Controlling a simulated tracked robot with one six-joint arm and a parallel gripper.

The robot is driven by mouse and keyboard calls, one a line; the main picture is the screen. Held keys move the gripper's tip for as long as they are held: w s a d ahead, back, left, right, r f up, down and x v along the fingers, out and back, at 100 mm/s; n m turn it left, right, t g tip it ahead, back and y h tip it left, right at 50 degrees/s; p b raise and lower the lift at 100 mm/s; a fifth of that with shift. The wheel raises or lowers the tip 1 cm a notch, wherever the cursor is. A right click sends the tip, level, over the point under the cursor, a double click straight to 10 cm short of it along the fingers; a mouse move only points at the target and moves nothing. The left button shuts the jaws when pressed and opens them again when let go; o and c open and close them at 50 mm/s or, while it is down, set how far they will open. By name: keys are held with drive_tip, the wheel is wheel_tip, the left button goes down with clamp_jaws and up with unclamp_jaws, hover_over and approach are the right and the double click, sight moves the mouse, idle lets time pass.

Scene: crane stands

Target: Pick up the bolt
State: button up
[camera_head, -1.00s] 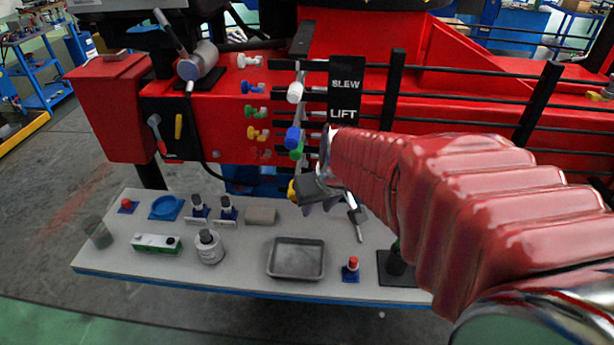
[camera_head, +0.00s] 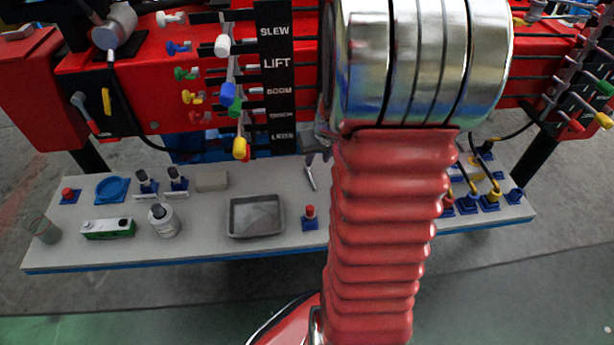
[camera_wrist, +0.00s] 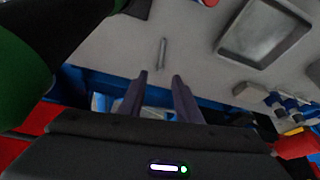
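A slim grey metal piece, which looks like the bolt (camera_head: 310,176), lies on the grey bench top (camera_head: 280,185) left of my arm in the head view. In the wrist view the bolt (camera_wrist: 162,53) lies alone on the bench, just beyond the fingertips and in line with the gap between them. My gripper (camera_wrist: 160,76) is open and empty, with its two dark fingers apart. The fingers are not touching the bolt. In the head view my arm hides most of the gripper.
A metal tray (camera_head: 257,232) and a red-topped post (camera_head: 310,212) stand near the bolt. Coloured levers (camera_head: 240,148) and the label panel (camera_head: 276,63) rise behind the bench. Bench around the bolt is clear.

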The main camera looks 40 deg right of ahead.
approach(310, 177)
drive_tip(key=shift+x, duration=1.25)
drive_tip(key=shift+w+d, duration=0.1)
drive_tip(key=shift+x, duration=2.6)
drive_tip(key=shift+c, duration=0.2)
clamp_jaws()
